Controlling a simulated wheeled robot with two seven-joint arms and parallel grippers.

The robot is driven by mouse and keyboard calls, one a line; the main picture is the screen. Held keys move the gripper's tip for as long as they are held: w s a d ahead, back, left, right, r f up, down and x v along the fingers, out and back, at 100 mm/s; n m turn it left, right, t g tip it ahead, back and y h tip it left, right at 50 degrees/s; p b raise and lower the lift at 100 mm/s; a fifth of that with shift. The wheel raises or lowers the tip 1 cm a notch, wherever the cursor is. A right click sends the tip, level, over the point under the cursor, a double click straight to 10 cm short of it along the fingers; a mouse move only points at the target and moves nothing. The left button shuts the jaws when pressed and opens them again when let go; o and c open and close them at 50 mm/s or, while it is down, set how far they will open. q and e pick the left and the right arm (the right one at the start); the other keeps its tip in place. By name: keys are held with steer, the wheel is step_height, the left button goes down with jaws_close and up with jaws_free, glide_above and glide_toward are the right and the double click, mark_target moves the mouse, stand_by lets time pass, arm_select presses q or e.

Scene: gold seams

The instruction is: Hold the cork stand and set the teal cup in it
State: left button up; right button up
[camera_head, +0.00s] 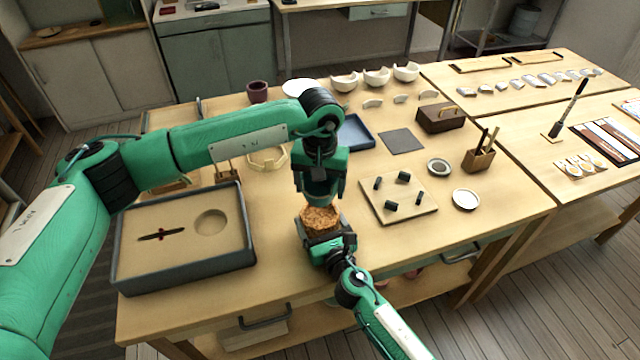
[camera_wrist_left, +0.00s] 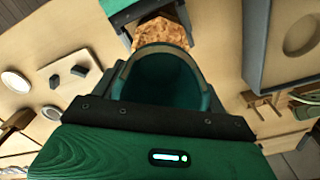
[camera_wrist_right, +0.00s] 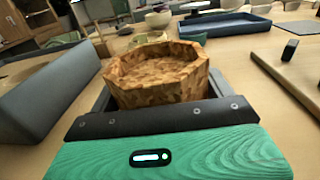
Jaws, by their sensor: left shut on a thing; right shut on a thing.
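My left gripper (camera_head: 320,190) points down and is shut on the teal cup (camera_wrist_left: 160,85), whose open mouth faces the left wrist camera. The cork stand (camera_head: 320,217) is a brown, speckled, faceted block with a raised rim. My right gripper (camera_head: 325,240) is shut on it near the table's front edge. In the right wrist view the cork stand (camera_wrist_right: 158,78) sits upright between the jaws, with its shallow hollow showing empty. The cup is close to the stand, on its far side and above it in the head view; I cannot tell whether they touch.
A grey-walled tray (camera_head: 185,285) with a round recess lies at the left. A wooden board (camera_head: 398,210) with small dark blocks lies at the right. A blue tray (camera_head: 355,132), white bowls (camera_head: 377,77) and a dark red cup (camera_head: 257,92) are farther back.

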mark_target(320, 193)
arm_select(q)
steer(key=shift+f, duration=2.2)
steer(key=shift+f, duration=1.1)
stand_by(1.4)
steer(key=shift+r, duration=1.95)
steer(key=shift+f, duration=0.15)
steer(key=shift+f, duration=0.65)
steer(key=shift+f, duration=0.45)
